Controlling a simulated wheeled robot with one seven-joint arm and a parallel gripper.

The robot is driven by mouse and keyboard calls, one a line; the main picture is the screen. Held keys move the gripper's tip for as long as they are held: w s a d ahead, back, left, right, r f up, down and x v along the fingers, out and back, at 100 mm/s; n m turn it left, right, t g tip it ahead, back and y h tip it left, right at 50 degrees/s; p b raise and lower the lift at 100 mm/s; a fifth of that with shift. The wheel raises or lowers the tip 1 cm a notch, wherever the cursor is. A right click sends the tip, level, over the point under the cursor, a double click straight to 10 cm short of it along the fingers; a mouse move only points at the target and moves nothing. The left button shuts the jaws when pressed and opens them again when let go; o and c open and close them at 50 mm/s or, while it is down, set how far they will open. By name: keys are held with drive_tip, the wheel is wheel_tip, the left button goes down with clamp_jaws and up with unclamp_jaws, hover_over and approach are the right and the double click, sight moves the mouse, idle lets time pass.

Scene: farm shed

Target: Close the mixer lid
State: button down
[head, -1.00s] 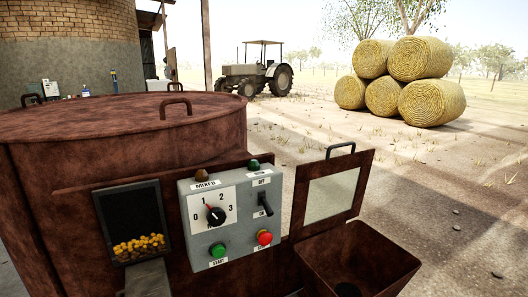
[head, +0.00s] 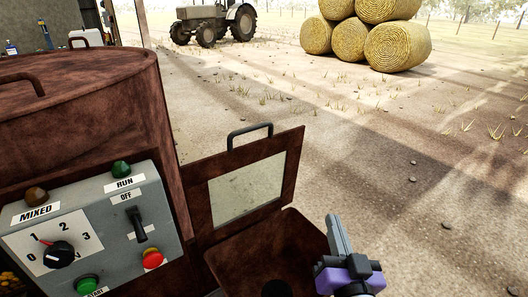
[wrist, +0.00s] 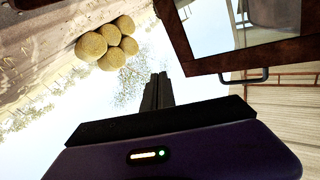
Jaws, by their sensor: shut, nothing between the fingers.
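The mixer lid (head: 290,187) is a rusty brown framed panel with a pale window and a dark bar handle (head: 249,133) on its top edge. It stands raised at the back of the mixer's open hopper (head: 255,247). My gripper (head: 335,218) is shut and empty at the hopper's right side, below and right of the lid, with no visible contact with it. In the wrist view the closed fingers (wrist: 158,90) point up the picture. The lid (wrist: 232,62) and its handle (wrist: 247,80) show at the upper right there, apart from the fingers.
The rusty mixer drum (head: 95,115) stands at left. A grey control box (head: 95,225) with a dial, switch, lamps and buttons sits left of the lid. A tractor (head: 215,22) and several hay bales (head: 365,35) are far off. The ground right of the lid is open.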

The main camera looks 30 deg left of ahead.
drive_tip(key=w+a+r+n+g+y+p, duration=0.1)
drive_tip(key=w+a+r+n+g+y, duration=0.15)
drive_tip(key=a+r, duration=0.6)
drive_tip(key=w+a+r+n+g+y, duration=0.1)
drive_tip(key=w+a+r+n+y, duration=0.15)
drive_tip(key=a+r, duration=0.6)
wheel_tip(320, 180, up, 11)
drive_tip(key=n+g+h+p, duration=0.1)
drive_tip(key=n+g+h, duration=0.4)
drive_tip(key=g+h, duration=0.45)
hover_over(248, 128)
drive_tip(key=shift+w+a+f+p, duration=0.1)
drive_tip(key=shift+f+p, duration=0.4)
drive_tip(key=shift+f, duration=1.05)
drive_tip(key=shift+w+a+f+p, duration=0.15)
drive_tip(key=shift+f+p, duration=0.3)
drive_tip(key=shift+f, duration=1.05)
drive_tip(key=shift+w+a+f+p, duration=0.1)
drive_tip(key=shift+f+p, duration=0.4)
drive_tip(key=shift+f, duration=1.05)
drive_tip(key=shift+d+f, duration=0.1)
drive_tip(key=shift+d, duration=0.05)
